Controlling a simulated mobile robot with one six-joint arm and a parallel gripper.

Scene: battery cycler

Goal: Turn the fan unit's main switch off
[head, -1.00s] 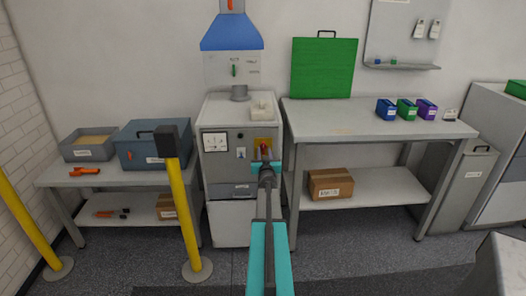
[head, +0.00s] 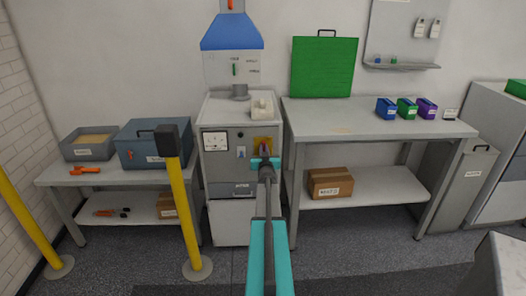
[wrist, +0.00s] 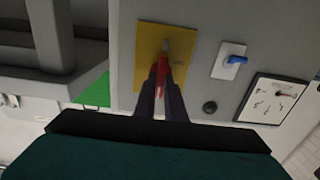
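The grey cabinet unit (head: 229,186) stands between two benches, under the blue hood (head: 232,32). On its front is a yellow plate (head: 271,139) carrying a switch with a red handle. My gripper (head: 264,149) is at this plate and covers most of the switch. In the wrist view the plate (wrist: 149,62) is straight ahead, and the red handle (wrist: 162,72) lies between the two dark fingertips of my gripper (wrist: 163,82). The fingers look closed on it. The switch's exact angle is partly hidden by the fingers.
A small blue switch (head: 241,152) and a dial gauge (head: 215,142) sit left of the yellow plate. A yellow post (head: 184,215) stands in front left. The right bench (head: 360,122) is close beside the cabinet. Floor in front is clear.

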